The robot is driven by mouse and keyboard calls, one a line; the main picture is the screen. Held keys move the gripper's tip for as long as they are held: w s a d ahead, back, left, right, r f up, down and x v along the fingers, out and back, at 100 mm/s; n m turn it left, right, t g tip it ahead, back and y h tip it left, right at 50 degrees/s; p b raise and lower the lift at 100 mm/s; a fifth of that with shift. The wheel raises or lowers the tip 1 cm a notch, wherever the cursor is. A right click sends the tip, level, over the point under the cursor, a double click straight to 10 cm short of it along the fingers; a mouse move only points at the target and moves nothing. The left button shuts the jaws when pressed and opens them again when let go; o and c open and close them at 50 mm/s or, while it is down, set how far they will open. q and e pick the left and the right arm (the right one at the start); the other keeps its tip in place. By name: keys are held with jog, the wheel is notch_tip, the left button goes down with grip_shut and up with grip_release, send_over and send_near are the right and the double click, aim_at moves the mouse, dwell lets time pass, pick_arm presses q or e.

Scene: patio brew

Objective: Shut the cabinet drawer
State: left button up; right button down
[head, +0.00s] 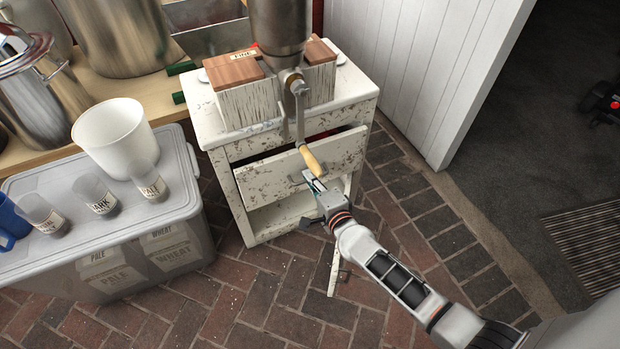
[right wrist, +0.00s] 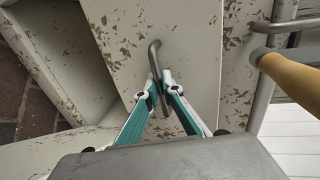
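The white, chipped-paint cabinet (head: 243,222) stands in the middle of the head view. Its drawer (head: 268,180) is partly open; a dark gap shows above the tilted-looking front, with something red inside. My right gripper (head: 316,183) is at the drawer front. In the right wrist view, its teal-and-grey fingers (right wrist: 162,82) lie close on either side of the metal drawer handle (right wrist: 154,57) and appear closed on it. The handle's far end is partly hidden by a finger. My left gripper is not in view.
A mill's crank with a wooden grip (head: 310,160) hangs right by the drawer front and my gripper; the grip (right wrist: 290,75) is close in the wrist view too. A lidded plastic bin (head: 200,205) with cups stands left.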

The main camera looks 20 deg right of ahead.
aim_at(304, 167)
jog(key=x, duration=0.3)
jog(key=shift+w+r+b, duration=0.2)
jog(key=shift+w+b, duration=0.1)
jog(key=shift+w, duration=0.1)
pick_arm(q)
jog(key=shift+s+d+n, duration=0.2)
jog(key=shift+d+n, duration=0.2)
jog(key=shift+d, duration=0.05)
pick_arm(e)
jog(key=shift+w+r, duration=0.3)
jog(key=c, duration=2.5)
grip_release()
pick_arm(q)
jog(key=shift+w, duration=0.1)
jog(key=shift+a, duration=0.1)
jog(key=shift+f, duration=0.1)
